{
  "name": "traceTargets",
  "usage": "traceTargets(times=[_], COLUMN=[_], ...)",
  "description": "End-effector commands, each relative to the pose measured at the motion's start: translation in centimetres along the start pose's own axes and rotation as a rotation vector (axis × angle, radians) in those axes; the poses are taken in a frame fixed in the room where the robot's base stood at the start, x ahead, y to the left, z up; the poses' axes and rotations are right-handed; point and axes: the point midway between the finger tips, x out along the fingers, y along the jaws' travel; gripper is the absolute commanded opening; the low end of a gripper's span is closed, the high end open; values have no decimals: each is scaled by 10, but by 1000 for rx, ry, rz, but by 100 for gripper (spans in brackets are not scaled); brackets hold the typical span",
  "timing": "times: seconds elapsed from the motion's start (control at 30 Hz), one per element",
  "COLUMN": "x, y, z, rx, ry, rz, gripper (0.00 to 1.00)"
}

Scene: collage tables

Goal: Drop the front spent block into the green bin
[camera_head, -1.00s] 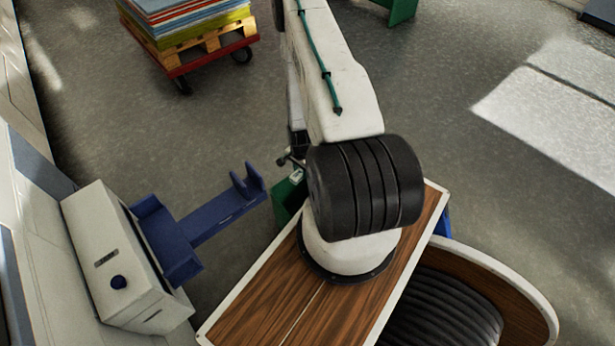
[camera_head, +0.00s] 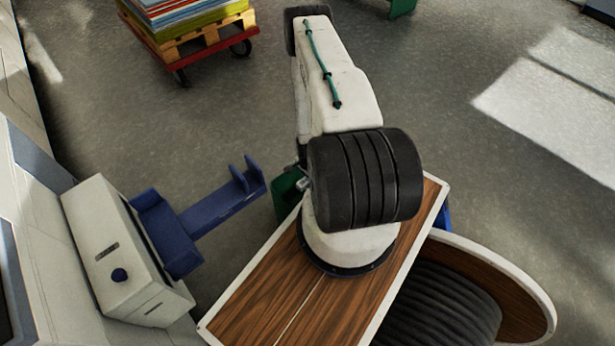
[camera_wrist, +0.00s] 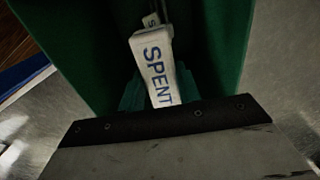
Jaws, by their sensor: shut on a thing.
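A white block (camera_wrist: 152,62) with blue "SPENT" lettering is in the middle of the wrist view. My gripper (camera_wrist: 160,90) is shut on it, with a teal finger on each side of its lower part. The green bin (camera_wrist: 222,40) surrounds the block, with walls to the left, right and behind. A second white block (camera_wrist: 151,19) with an "S" showing lies beyond, mostly hidden. I cannot tell how deep the held block is. In the head view the green bin (camera_head: 287,196) is mostly hidden behind my arm, and my gripper is out of sight.
A wood-topped table (camera_head: 265,300) lies below my arm. A white machine (camera_head: 125,255) with a blue bracket (camera_head: 215,212) stands at the left. A red cart (camera_head: 205,52) with a pallet of coloured sheets is at the back left. The grey floor behind is open.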

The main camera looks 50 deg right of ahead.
Motion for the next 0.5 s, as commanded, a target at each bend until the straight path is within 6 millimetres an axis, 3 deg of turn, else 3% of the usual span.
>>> traceTargets(times=[0.13,0.17,0.23,0.27,0.5], x=[0,0,0,0,-1], y=[0,0,0,0,0], z=[0,0,0,0,0], rx=[0,0,0,0,0], ry=[0,0,0,0,0], rz=[0,0,0,0,0], gripper=[12,36,56,59,59])
